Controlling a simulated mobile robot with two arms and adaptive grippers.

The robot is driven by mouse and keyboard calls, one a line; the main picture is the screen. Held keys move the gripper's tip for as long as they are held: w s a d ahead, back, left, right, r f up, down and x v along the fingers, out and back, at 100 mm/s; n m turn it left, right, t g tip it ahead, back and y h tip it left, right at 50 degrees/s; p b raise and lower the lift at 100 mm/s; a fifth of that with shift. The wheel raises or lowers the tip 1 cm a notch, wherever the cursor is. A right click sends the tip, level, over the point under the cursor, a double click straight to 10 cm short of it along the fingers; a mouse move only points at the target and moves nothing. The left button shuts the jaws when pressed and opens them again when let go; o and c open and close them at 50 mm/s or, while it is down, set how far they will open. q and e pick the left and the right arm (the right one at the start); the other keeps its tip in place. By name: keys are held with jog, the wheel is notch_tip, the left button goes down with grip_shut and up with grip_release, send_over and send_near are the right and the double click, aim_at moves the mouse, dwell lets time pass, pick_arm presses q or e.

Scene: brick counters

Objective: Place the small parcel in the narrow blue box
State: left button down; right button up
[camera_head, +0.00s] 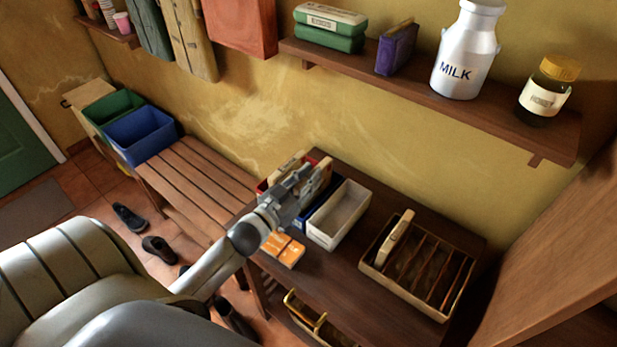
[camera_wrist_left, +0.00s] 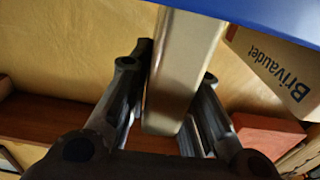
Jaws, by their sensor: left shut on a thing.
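My left gripper (camera_head: 296,186) is over the row of narrow boxes on the dark bench in the head view. In the left wrist view its fingers (camera_wrist_left: 172,105) are shut on a plain tan small parcel (camera_wrist_left: 186,62). The narrow blue box (camera_head: 325,203) stands between a red box (camera_head: 262,187) and a white box (camera_head: 340,220), partly hidden by my gripper. A blue surface (camera_wrist_left: 270,10) shows at the wrist view's top edge, close to the parcel's end. I cannot tell whether the parcel is inside the blue box. My right gripper is not in view.
A divided wooden tray (camera_head: 372,270) stands right of the boxes, with a light packet in it. An orange packet (camera_head: 284,250) lies in front. A shelf (camera_head: 480,115) with a milk can and jar runs above. A carton marked "Brivaudet" (camera_wrist_left: 275,65) is near the gripper.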

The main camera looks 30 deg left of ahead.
pick_arm(q)
jog(key=shift+f, duration=0.4)
jog(key=c, duration=1.3)
grip_release()
jog(key=shift+r, duration=0.15)
